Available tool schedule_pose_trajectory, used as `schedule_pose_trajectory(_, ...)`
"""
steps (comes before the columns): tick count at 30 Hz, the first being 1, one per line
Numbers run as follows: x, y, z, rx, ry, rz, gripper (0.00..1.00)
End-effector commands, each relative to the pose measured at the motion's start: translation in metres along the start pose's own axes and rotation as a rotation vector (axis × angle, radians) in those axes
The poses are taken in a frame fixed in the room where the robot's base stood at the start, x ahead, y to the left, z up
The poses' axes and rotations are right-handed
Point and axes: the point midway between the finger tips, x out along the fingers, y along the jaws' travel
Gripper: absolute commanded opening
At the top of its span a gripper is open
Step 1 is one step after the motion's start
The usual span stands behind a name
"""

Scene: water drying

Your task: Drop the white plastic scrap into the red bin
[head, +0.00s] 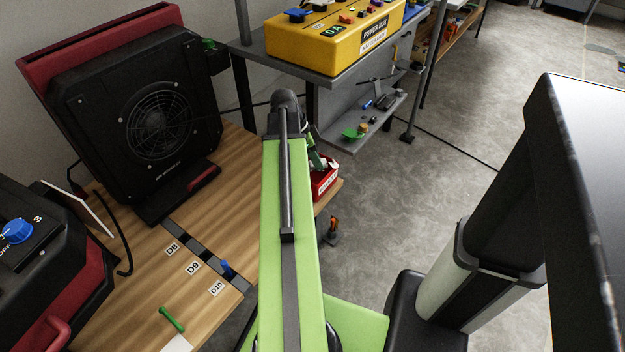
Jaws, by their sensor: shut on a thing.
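My green arm reaches away over the table, and its dark wrist bends down at the far end. My gripper (320,160) shows only in part behind the arm, just above the red bin (325,184). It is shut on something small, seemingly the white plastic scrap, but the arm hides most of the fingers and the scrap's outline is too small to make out. The bin is small and red with a pale label, at the table's far right edge, partly covered by the arm.
A black fan unit (150,125) stands on the wooden table (140,290) at the left. A yellow power box (330,45) sits on a grey shelf beyond. A green bolt-like piece (172,319) lies near the front. Open concrete floor (430,110) is at the right.

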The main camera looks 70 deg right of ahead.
Motion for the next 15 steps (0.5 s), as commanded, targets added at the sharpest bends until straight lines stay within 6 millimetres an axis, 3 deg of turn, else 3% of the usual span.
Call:
schedule_pose_trajectory(1, -0.0006, 0.0000, -0.0001, 0.000, 0.000, 0.000, 0.00)
schedule_pose_trajectory(2, -0.0007, 0.0000, -0.0001, 0.000, 0.000, 0.000, 0.38)
schedule_pose_trajectory(6, -0.0007, 0.0000, 0.0000, 0.000, 0.000, 0.000, 0.56)
schedule_pose_trajectory(8, -0.0007, 0.0000, 0.0001, -0.001, 0.000, 0.000, 0.61)
schedule_pose_trajectory(15, -0.0010, 0.0000, 0.0002, -0.001, 0.000, 0.000, 0.61)
